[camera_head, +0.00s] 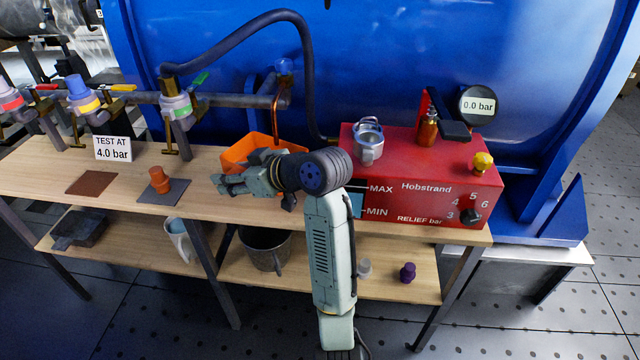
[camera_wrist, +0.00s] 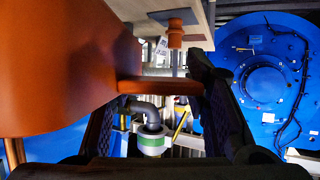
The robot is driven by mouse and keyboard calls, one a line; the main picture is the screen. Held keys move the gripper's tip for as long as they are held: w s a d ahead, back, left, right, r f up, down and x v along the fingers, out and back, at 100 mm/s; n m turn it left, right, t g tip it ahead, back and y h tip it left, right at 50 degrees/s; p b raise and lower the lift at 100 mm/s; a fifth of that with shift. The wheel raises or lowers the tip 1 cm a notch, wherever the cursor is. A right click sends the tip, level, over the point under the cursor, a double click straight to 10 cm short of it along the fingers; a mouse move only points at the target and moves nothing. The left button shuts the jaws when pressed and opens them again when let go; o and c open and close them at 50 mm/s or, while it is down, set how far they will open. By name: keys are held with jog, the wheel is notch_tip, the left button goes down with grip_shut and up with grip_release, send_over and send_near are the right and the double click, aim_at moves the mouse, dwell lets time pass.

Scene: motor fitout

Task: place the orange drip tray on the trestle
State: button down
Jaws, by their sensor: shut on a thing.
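The orange drip tray (camera_head: 249,146) is at the back middle of the wooden trestle (camera_head: 130,166), partly hidden behind my gripper and wrist. My gripper (camera_head: 221,184) points left over the trestle top, in front of the tray. In the wrist view, the tray (camera_wrist: 65,65) fills the upper left, and an orange bar-like part of it runs between my fingers. My gripper is shut on that part. I cannot tell whether the tray touches the trestle top.
A red test pump (camera_head: 420,172) with a metal jug (camera_head: 368,142) stands right of my arm. An orange plug (camera_head: 159,180) stands on a grey mat, beside a brown mat (camera_head: 91,184). Valves, a pipe and a black hose (camera_head: 245,35) line the back. A bucket (camera_head: 265,250) stands below.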

jog(key=d, duration=0.1)
jog(key=w+d, duration=0.1)
jog(key=shift+d+r, duration=0.2)
jog(key=shift+d, duration=0.1)
notch_tip(320, 180, down, 5)
jog(key=shift+f+p, duration=0.1)
jog(key=shift+p, duration=0.2)
jog(key=shift+f, duration=2.2)
jog(key=shift+f, duration=0.2)
jog(key=c, duration=0.9)
grip_release()
jog(key=shift+r+p, duration=0.25)
jog(key=shift+p, duration=0.05)
jog(key=b+v, duration=0.1)
jog(key=v, duration=1.1)
jog(key=shift+f+b, duration=0.1)
jog(key=shift+b, duration=0.3)
